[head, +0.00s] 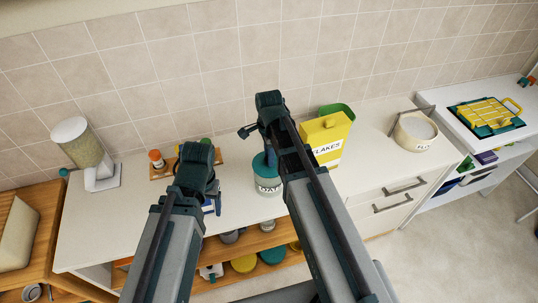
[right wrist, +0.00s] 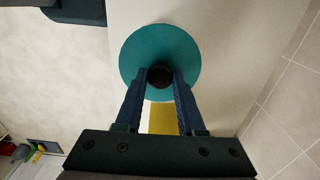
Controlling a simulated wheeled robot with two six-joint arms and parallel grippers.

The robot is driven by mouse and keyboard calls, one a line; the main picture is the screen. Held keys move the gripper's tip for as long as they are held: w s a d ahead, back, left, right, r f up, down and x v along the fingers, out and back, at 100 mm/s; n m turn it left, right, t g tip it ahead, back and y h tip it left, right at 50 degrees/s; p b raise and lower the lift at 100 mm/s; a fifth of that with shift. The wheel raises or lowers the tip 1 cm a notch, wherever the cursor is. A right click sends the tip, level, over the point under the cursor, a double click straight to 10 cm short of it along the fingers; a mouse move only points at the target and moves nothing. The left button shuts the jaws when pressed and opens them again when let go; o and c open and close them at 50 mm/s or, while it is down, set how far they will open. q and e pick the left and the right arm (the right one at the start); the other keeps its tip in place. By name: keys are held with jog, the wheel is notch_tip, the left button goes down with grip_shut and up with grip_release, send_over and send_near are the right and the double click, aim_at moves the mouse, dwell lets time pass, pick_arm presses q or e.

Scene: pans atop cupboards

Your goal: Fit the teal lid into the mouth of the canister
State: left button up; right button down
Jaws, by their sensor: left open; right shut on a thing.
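The canister (head: 268,187), pale with a dark-lettered label, stands on the white counter, partly hidden by my right arm. The teal lid (head: 261,165) shows at the canister's mouth in the head view; I cannot tell whether it is seated or just above. In the right wrist view the lid (right wrist: 160,45) is a round teal disc with a dark knob (right wrist: 160,76), and it hides the canister. My right gripper (right wrist: 160,82) is shut on that knob. My left gripper (head: 211,199) is open, left of the canister, its fingers mostly hidden by its own wrist.
A yellow flakes box (head: 327,138) stands close to the right of the canister. A wooden tray (head: 163,172) with small jars lies behind my left arm. A dispenser (head: 84,149) stands at left, a white pot (head: 415,133) at right.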

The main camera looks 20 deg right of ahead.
jog(key=shift+f+b, duration=0.55)
jog(key=shift+f, duration=0.15)
jog(key=shift+c, duration=2.2)
grip_release()
jog(key=shift+r, duration=0.1)
notch_tip(320, 180, up, 14)
jog(key=p, duration=1.4)
